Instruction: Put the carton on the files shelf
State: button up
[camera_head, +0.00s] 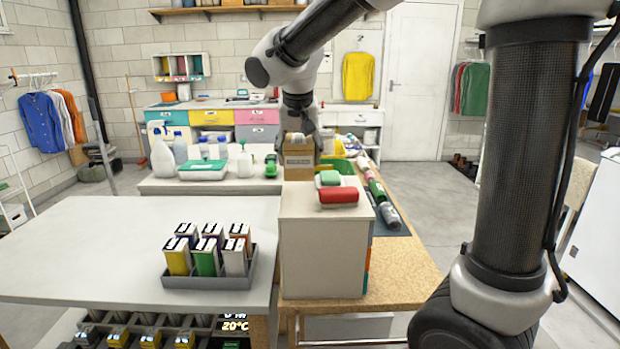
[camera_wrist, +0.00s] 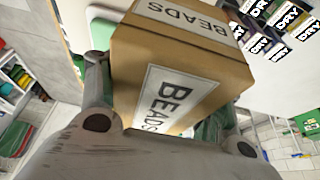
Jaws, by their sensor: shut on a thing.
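The carton (camera_head: 298,163) is a brown box. In the wrist view the carton (camera_wrist: 170,85) shows white labels reading BEADS. My gripper (camera_head: 299,143) is shut on it, with a finger on each side in the wrist view. The carton is in the middle of the head view, beyond the white cabinet; the gap under it cannot be judged. No shelf is clearly marked for files. The white cabinet (camera_head: 322,252) in front has narrow coloured edges on its right side, and its inside is hidden.
Red and green packs (camera_head: 338,195) lie on the cabinet top. A grey tray (camera_head: 208,282) of upright boxes stands on the white table (camera_head: 110,250), whose left part is clear. Spray bottles (camera_head: 162,152) stand behind. Rolled items (camera_head: 389,214) lie along the wooden bench (camera_head: 405,268).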

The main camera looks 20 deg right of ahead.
aim_at(299, 173)
jog(key=shift+f, duration=2.55)
jog(key=o, duration=1.9)
jog(key=shift+f, duration=0.15)
jog(key=shift+c, duration=0.2)
